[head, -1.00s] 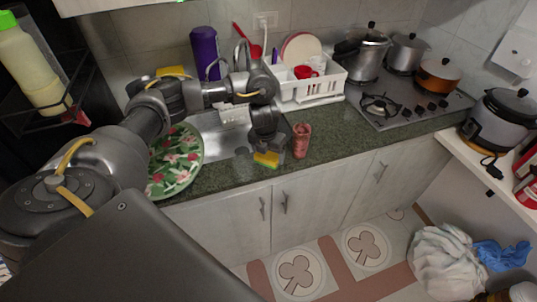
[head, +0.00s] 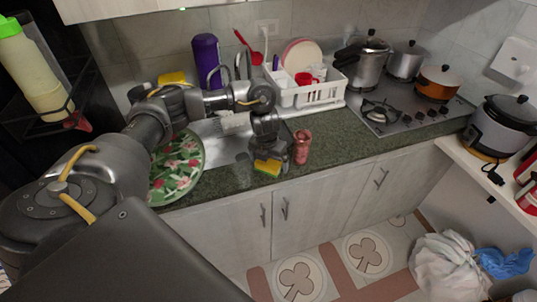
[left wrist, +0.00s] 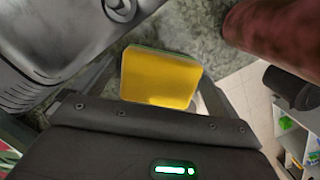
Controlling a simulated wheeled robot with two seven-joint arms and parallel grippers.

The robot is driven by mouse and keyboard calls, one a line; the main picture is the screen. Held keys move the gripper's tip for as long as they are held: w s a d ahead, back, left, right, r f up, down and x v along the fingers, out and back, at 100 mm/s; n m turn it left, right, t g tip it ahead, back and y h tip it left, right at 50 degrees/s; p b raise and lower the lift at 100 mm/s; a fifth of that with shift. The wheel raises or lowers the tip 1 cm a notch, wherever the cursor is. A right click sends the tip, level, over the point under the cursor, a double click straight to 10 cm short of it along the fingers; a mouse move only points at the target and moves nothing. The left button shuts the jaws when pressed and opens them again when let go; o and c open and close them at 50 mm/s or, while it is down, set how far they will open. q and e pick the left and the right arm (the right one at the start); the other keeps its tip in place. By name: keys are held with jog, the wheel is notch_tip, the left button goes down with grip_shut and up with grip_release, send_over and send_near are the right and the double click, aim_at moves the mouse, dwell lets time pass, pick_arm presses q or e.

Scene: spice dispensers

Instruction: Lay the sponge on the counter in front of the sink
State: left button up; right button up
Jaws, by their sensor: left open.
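The sponge (head: 267,168), yellow with a green layer, is on the dark green counter (head: 231,184), in front of the sink (head: 228,150) and near the counter's front edge. In the left wrist view the sponge's yellow face (left wrist: 161,76) fills the space between the fingers of my open left gripper (left wrist: 158,85). In the head view my left gripper (head: 268,157) is right over the sponge and hides part of it. The sponge's underside is hidden, so its contact with the counter is hard to see. My right gripper is not in view.
A reddish vase (head: 302,147) stands close to the right of the gripper. A floral plate (head: 177,168) lies at the left. A white dish rack (head: 312,94) and a gas stove (head: 392,112) are farther back. Counter right of the vase is clear.

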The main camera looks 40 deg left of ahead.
aim_at(267, 164)
pick_arm(q)
notch_tip(267, 164, up, 12)
jog(key=s, duration=0.1)
jog(key=shift+s+d+p, duration=0.15)
jog(key=shift+s+p, duration=0.25)
jog(key=shift+p, duration=0.05)
